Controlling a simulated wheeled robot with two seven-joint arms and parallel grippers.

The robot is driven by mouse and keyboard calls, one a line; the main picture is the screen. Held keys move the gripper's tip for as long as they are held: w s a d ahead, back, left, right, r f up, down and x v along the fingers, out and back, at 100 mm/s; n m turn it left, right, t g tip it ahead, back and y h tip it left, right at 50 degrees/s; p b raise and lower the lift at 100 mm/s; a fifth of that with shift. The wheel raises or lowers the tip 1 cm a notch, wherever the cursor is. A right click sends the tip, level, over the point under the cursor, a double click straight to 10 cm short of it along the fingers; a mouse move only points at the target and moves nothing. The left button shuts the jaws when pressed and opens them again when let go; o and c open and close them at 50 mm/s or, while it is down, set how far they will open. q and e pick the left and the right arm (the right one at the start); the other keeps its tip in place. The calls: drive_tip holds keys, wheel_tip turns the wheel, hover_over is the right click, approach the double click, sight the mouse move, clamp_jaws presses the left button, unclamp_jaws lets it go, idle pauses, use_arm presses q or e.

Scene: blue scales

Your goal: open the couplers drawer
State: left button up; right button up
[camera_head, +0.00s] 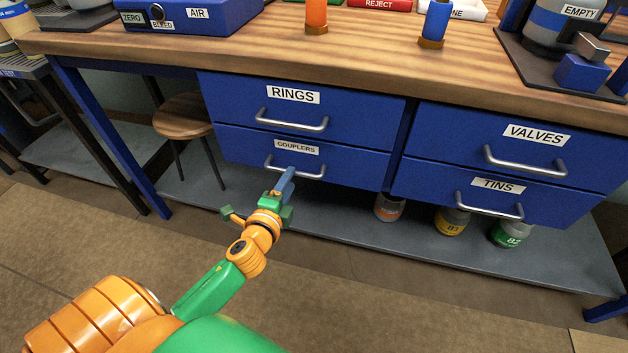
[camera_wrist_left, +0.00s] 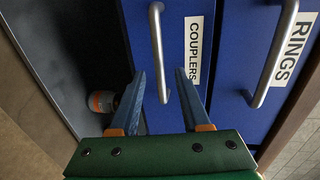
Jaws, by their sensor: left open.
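The blue couplers drawer (camera_head: 345,163) is the lower left drawer under the bench and looks closed. Its label shows above a silver bar handle (camera_head: 311,175). My left gripper (camera_head: 286,181) is at this handle and covers part of it in the head view. In the left wrist view the gripper (camera_wrist_left: 163,88) is open, with one blue-grey finger on each side of the line of the couplers handle (camera_wrist_left: 157,45). The handle's near end shows between the fingers; I cannot tell if they touch it. My right gripper is out of view.
The rings drawer (camera_head: 357,110) is directly above, with its own handle (camera_head: 292,121). The valves drawer (camera_head: 590,163) and tins drawer (camera_head: 420,182) are to the right. A stool (camera_head: 183,117) stands left. Several cans sit on the shelf (camera_head: 330,217) below.

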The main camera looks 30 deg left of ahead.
use_arm(q)
drive_tip(key=x, duration=0.5)
drive_tip(key=shift+s+a+b, duration=0.1)
drive_tip(key=shift+b, duration=0.3)
clamp_jaws()
idle(1.0)
